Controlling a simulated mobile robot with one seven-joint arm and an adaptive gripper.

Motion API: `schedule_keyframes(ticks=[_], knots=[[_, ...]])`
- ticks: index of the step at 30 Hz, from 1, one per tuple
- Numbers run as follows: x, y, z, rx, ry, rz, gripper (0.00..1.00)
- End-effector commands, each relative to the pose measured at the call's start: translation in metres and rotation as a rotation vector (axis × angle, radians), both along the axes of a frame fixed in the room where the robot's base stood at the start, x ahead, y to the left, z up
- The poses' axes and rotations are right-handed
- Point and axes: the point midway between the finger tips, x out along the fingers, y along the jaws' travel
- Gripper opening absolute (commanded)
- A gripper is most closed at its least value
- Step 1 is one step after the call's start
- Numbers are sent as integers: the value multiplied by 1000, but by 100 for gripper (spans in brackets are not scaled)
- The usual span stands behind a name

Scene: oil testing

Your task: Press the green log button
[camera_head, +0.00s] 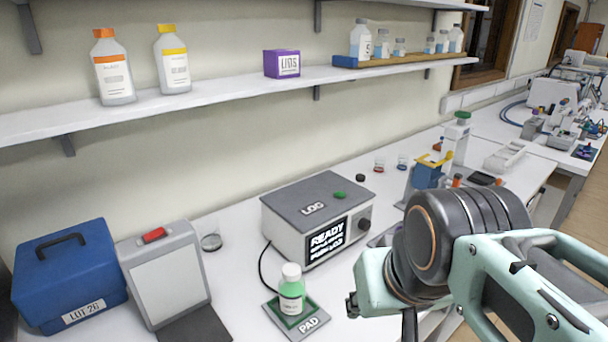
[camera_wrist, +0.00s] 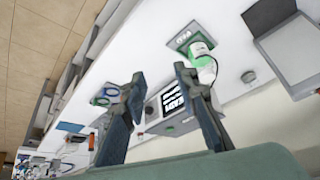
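The green button (camera_head: 339,195) sits on the top of the grey LOG box (camera_head: 285,228) in the head view. The box's front screen (camera_head: 327,241) reads READY, with smaller lines below that I cannot read for sure. The box also shows between my fingers in the wrist view, with its screen (camera_wrist: 172,101) visible. My gripper (camera_wrist: 158,78) is open with nothing between its fingertips, and the fingers stand apart. In the head view my arm is to the right and in front of the box, and the fingers are mostly hidden there. My gripper is not touching the button.
A bottle of green liquid (camera_head: 291,290) stands on the PAD (camera_head: 310,324) in front of the box. A blue case (camera_head: 68,275) and a grey panel (camera_head: 165,275) stand left. A blue and yellow holder (camera_head: 428,175) is right. A shelf (camera_head: 225,92) with bottles runs above.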

Motion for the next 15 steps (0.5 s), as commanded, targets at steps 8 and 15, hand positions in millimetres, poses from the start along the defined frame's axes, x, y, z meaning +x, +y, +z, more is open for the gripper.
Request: schedule_keyframes(ticks=[8, 15], knots=[[0, 0, 0, 0, 0, 0, 0], [0, 0, 0, 0, 0, 0, 0]])
